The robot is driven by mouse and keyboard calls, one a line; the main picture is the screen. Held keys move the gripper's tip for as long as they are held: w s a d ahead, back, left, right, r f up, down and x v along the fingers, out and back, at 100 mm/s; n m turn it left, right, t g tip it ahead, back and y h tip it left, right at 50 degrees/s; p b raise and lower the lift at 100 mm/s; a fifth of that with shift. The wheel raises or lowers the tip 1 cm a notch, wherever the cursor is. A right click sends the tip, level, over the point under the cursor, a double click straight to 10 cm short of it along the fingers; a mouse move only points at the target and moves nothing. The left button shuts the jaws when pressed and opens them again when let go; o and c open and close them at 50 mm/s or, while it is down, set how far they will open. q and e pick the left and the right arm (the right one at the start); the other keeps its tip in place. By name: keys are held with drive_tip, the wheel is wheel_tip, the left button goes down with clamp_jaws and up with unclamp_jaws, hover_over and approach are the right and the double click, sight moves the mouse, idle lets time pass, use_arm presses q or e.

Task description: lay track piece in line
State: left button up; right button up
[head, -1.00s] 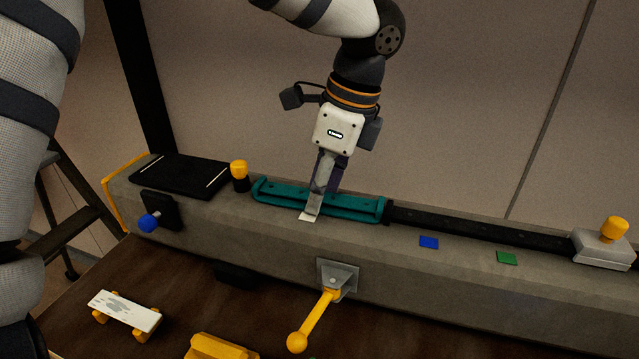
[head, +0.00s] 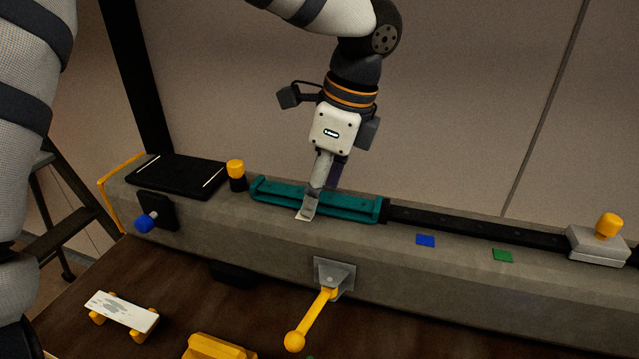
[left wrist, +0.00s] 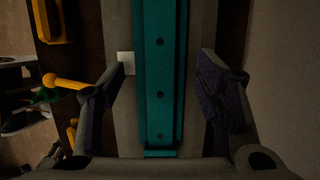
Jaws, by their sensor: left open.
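The teal track piece (head: 352,208) lies lengthwise on top of the long grey beam, its right end meeting a black rail (head: 470,231) in the head view. My left gripper (head: 323,193) is open over the middle of the piece, with one finger on its near side and one on its far side. In the left wrist view the teal piece (left wrist: 160,70) runs between the two open fingers (left wrist: 160,110), with a gap on each side. A small white patch (left wrist: 126,62) lies beside it. My right gripper is not in view.
A yellow-topped knob (head: 236,173) and a black plate (head: 178,176) are left of the piece. A yellow lever (head: 318,310) projects from the beam's front. Blue (head: 425,240) and green (head: 502,255) patches mark the beam.

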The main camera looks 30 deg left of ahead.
use_arm(q)
drive_tip(key=shift+r, duration=3.55)
